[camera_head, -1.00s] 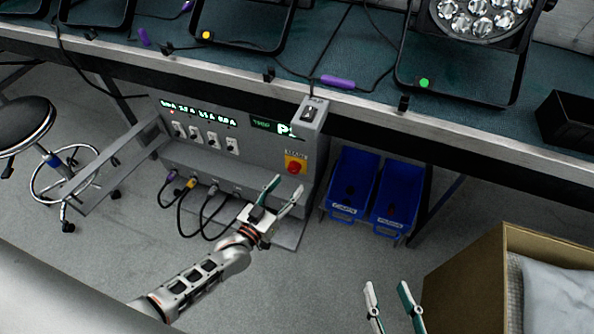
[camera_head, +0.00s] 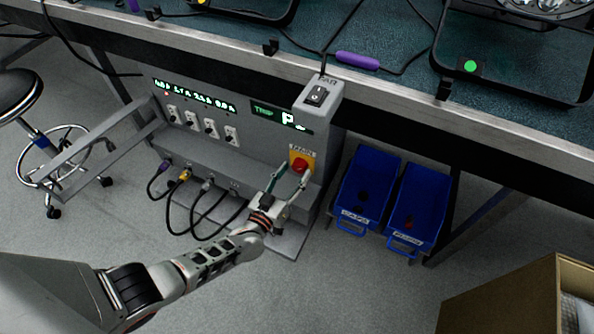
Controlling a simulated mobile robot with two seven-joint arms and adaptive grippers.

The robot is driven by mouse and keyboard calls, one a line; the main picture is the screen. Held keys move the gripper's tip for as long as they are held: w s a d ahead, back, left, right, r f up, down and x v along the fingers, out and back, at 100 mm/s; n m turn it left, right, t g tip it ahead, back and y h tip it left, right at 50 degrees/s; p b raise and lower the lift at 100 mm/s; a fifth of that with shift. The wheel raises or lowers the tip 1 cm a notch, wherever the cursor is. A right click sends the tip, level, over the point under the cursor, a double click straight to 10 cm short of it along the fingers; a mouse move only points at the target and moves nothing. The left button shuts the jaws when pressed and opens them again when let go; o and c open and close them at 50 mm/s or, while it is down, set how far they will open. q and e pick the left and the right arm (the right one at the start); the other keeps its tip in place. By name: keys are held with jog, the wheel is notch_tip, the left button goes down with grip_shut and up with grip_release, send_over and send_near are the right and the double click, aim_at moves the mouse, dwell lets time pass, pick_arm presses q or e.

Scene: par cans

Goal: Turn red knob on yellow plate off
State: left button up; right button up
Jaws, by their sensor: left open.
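The red knob (camera_head: 299,166) sits on the yellow plate (camera_head: 301,156), on the front of the grey power box (camera_head: 258,160) under the bench. A label above the knob reads MAIN. My left gripper (camera_head: 292,176) is open, with one finger to the left of the knob and the other close to its lower right side. I cannot tell whether either finger touches the knob. The gripper holds nothing that I can see. My right gripper is out of view.
Two blue bins (camera_head: 364,186) stand right of the box. Several cables (camera_head: 195,207) hang from its lower front. A metal rail (camera_head: 95,150) juts out at its left, near a black stool (camera_head: 20,93). The bench edge (camera_head: 400,88) overhangs above, and a cardboard box (camera_head: 520,300) stands lower right.

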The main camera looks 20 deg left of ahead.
pick_arm(q)
jog(key=shift+w, duration=0.75)
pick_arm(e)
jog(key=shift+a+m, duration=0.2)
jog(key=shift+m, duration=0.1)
pick_arm(q)
jog(key=c, duration=1.1)
jog(key=shift+c, duration=0.2)
